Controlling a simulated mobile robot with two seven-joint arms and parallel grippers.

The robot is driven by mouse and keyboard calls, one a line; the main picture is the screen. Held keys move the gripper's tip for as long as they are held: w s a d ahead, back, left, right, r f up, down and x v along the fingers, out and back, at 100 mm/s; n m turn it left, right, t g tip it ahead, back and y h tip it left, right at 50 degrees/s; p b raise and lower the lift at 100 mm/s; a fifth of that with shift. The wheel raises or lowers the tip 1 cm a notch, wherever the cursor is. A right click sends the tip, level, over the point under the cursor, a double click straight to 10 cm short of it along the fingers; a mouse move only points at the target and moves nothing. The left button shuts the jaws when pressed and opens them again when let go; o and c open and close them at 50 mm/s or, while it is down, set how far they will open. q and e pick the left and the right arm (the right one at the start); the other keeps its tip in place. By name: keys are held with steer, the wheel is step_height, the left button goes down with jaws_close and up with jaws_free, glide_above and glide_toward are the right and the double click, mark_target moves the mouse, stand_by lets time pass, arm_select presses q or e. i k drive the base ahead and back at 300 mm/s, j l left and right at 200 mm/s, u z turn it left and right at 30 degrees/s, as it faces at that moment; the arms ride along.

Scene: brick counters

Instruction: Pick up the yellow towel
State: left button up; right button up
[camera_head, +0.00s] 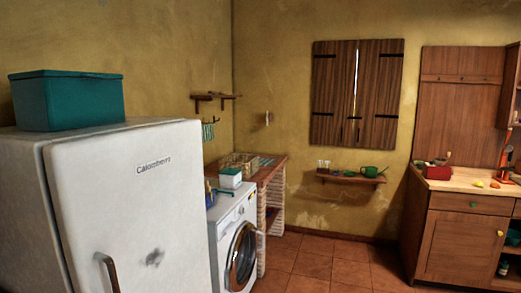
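I cannot make out a yellow towel in the head view. Small yellow (478,184) and orange (495,185) items lie on the right wooden counter (453,181); they are too small to identify for sure. Neither of my grippers is in view.
A white fridge (125,215) with a teal box (66,100) on top fills the left. Beyond it stand a washing machine (236,245) and a brick-legged counter (268,172). A wooden cabinet (463,245) stands right. The tiled floor (318,262) between is clear.

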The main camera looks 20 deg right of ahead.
mark_target(254, 162)
steer(key=i+l, duration=0.25)
steer(key=i, duration=0.25)
steer(key=i+l+z, duration=0.1)
steer(key=i+l, duration=0.15)
steer(key=i, duration=0.2)
steer(key=i+l+z, duration=0.1)
steer(key=i+l, duration=0.15)
steer(key=i, duration=0.25)
steer(key=i+l, duration=0.15)
steer(key=i, duration=0.35)
